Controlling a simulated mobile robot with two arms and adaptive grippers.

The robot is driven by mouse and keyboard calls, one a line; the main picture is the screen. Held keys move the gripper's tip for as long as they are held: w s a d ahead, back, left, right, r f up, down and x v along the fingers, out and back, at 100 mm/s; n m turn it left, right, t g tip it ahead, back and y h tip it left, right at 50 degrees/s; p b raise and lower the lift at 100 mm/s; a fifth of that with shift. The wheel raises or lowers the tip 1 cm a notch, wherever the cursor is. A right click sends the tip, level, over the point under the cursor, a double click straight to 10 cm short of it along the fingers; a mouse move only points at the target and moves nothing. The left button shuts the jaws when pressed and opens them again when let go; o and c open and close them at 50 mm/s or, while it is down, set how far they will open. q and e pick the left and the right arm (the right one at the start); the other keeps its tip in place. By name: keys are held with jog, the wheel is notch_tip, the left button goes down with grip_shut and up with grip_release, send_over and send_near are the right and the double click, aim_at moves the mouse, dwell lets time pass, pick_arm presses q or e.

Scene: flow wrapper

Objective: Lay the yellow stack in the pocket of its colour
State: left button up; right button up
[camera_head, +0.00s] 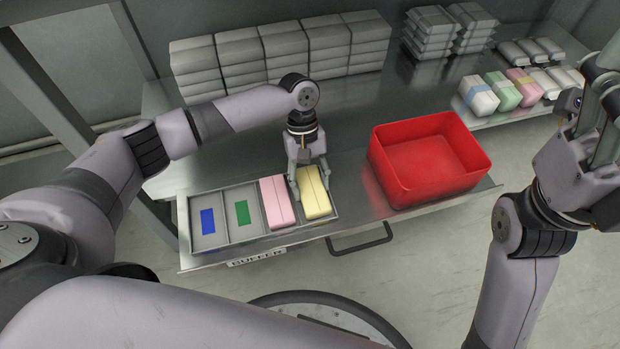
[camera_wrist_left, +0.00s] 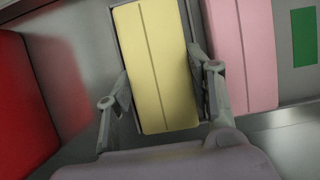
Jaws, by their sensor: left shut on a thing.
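The yellow stack (camera_head: 314,193) is in the rightmost pocket of the buffer tray (camera_head: 225,245), at the tray's right end. My left gripper (camera_head: 309,183) is over it, shut on its sides. In the left wrist view the yellow stack (camera_wrist_left: 157,70) lies between the two fingers of my left gripper (camera_wrist_left: 162,100). The colour mark of that pocket is hidden under the stack. The pink stack (camera_head: 277,202) lies in the pocket directly left of it. My right gripper (camera_head: 590,115) is raised at the right edge, away from the tray; its finger opening is unclear.
Two left pockets are empty, with a blue mark (camera_head: 208,221) and a green mark (camera_head: 242,212). A red bin (camera_head: 428,160) stands right of the tray. Grey stacks (camera_head: 280,55) line the back. Banded packs (camera_head: 503,92) lie at the right.

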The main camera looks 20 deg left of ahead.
pick_arm(q)
jog(key=shift+f, duration=0.2)
dwell(0.4)
jog(key=o, duration=1)
jog(key=shift+c, duration=0.2)
jog(key=shift+r, duration=0.1)
jog(key=v, duration=1.2)
